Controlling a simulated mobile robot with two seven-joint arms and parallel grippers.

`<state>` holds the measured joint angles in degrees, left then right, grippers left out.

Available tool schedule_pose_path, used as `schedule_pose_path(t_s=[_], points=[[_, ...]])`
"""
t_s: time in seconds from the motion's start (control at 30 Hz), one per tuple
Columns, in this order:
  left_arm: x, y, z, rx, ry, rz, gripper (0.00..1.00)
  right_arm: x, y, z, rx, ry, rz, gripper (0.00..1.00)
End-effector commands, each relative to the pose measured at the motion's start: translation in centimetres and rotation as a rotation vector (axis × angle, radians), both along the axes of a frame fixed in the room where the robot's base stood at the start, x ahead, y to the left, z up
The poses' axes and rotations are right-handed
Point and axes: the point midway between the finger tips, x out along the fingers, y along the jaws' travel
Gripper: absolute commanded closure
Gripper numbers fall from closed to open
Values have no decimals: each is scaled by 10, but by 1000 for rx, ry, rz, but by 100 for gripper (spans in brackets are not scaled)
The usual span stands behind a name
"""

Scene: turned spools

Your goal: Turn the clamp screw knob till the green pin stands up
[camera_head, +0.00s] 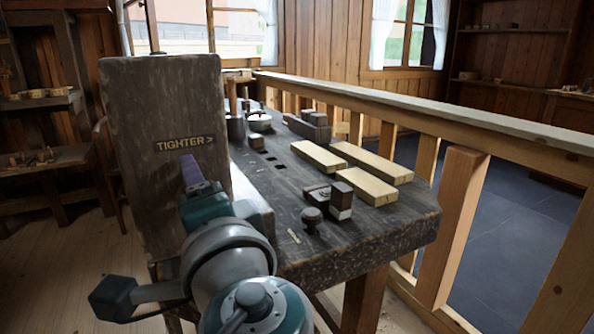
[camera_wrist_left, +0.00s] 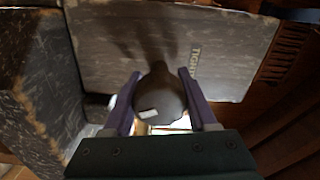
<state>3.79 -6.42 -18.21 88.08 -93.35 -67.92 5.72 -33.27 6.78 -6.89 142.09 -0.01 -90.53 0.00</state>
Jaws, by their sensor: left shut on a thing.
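The clamp screw knob (camera_wrist_left: 159,97) is dark and round, with a small pale mark on its face. In the left wrist view it sits between the two purple fingers of my left gripper (camera_head: 192,170), which is shut on it. The knob stands in front of an upright dark wooden board (camera_head: 160,105) lettered "TIGHTER >". In the head view my gripper and arm hide the knob. I cannot make out the green pin in either view. My right gripper is not in view.
The dark workbench (camera_head: 375,240) extends right of the board. It carries a small dark knob (camera_head: 312,217), a dark block (camera_head: 341,199) and pale wooden bars (camera_head: 369,161). A wooden railing (camera_head: 450,130) runs along the right side.

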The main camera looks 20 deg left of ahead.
Motion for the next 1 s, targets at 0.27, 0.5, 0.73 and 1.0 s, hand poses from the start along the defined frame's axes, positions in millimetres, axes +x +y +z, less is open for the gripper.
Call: schedule_pose_path(t_s=[0.27, 0.5, 0.73, 1.0], points=[[0, -1, 4, 173, 198, -1, 98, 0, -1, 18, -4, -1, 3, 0], [0, -1, 4, 322, 371, -2, 98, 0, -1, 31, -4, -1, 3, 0], [0, -1, 4, 464, 534, 0, 98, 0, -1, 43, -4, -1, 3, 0], [0, -2, 4, 607, 698, 0, 98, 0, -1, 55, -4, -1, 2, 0]])
